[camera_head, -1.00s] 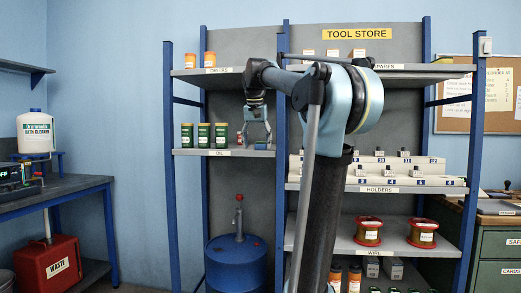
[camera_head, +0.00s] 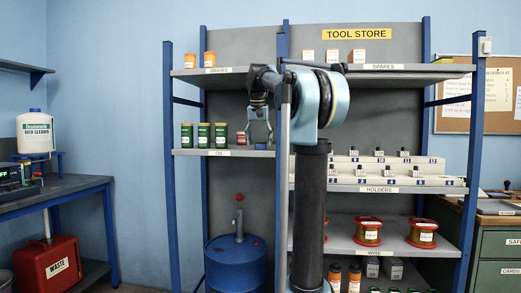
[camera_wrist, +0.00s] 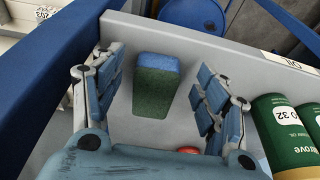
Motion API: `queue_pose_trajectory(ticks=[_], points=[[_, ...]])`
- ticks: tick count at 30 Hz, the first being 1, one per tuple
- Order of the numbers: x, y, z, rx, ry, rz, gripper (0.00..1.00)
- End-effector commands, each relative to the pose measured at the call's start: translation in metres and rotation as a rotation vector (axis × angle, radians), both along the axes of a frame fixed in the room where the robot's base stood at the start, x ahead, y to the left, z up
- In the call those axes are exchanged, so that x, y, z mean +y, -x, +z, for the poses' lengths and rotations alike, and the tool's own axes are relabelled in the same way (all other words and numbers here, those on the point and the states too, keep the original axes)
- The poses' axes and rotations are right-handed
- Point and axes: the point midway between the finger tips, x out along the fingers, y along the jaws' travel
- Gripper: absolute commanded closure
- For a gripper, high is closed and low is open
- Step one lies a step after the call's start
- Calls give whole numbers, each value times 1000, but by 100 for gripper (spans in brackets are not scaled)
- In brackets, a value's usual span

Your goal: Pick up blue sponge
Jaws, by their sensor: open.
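The sponge (camera_wrist: 156,85), with a blue band along one end and a green face, lies on the grey oil shelf (camera_wrist: 125,30) in the wrist view. My gripper (camera_wrist: 158,82) is open, with one finger to each side of the sponge. Gaps show between the sponge and both fingers. In the head view my gripper (camera_head: 259,137) hangs with fingers spread low over the right end of the oil shelf. I cannot make out the sponge clearly there.
Several green oil cans (camera_head: 204,135) stand left of my gripper, and also show at the wrist view's right (camera_wrist: 285,125). A small red thing (camera_wrist: 189,150) lies near the right finger. A blue rack post (camera_head: 281,180) stands close to the right. A blue drum (camera_head: 236,262) is below.

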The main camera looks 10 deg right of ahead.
Motion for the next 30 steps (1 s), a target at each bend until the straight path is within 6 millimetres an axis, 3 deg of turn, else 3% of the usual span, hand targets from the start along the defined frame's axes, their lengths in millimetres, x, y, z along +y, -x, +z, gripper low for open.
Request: queue_pose_trajectory(ticks=[9,18,26,30], points=[[-12,-37,-2,0,0,0,33],[-12,-38,-12,0,0,0,33],[-12,-38,-12,0,0,0,64],[-12,-38,-12,0,0,0,66]])
